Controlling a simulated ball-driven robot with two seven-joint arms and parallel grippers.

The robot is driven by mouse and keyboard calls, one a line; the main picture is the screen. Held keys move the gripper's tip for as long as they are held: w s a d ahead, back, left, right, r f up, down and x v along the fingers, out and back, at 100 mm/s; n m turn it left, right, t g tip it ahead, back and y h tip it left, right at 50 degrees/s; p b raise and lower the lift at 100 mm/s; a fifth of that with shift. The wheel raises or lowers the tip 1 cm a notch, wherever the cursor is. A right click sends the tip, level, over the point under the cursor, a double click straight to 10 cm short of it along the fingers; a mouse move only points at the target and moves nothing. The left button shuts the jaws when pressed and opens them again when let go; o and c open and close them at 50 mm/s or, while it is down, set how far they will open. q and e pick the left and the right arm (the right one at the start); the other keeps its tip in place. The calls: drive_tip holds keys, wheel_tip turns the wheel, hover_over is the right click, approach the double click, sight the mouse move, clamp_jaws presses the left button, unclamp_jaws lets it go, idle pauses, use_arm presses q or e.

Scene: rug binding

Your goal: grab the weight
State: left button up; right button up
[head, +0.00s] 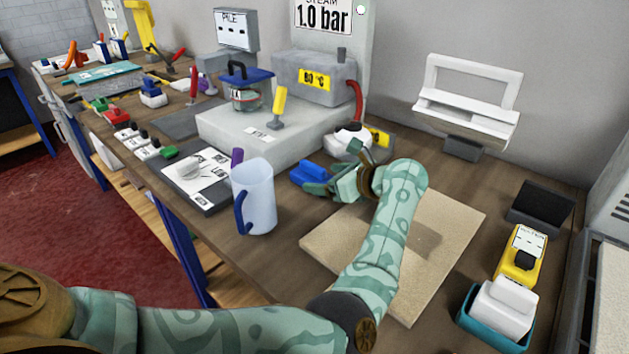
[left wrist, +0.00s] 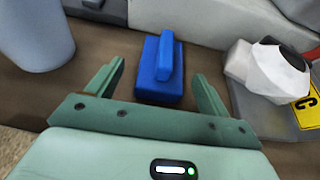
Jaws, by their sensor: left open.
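A blue block with a raised grip on top (head: 312,173), which looks to be the weight, sits on the brown bench right of the clear jug. My left gripper (head: 338,174) is beside it in the head view, partly in front of it. In the left wrist view the blue weight (left wrist: 158,88) lies straight ahead, between and slightly beyond the two green fingers of the left gripper (left wrist: 158,76). The fingers are apart with nothing between them that they touch. My right gripper is not in view.
The jug (head: 257,195) with a blue handle stands left of the weight. A grey machine base (head: 225,128) is behind it. A white kettle-like object (left wrist: 275,75) stands close on the right. A tan board (head: 450,225) lies under my forearm.

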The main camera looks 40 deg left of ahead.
sight(313, 174)
use_arm(q)
drive_tip(key=b+x, duration=0.1)
drive_tip(key=x, duration=0.4)
drive_tip(key=shift+w+a+f, duration=0.1)
drive_tip(key=shift+w+a, duration=0.05)
drive_tip(key=shift+w, duration=0.05)
clamp_jaws()
drive_tip(key=shift+r, duration=0.3)
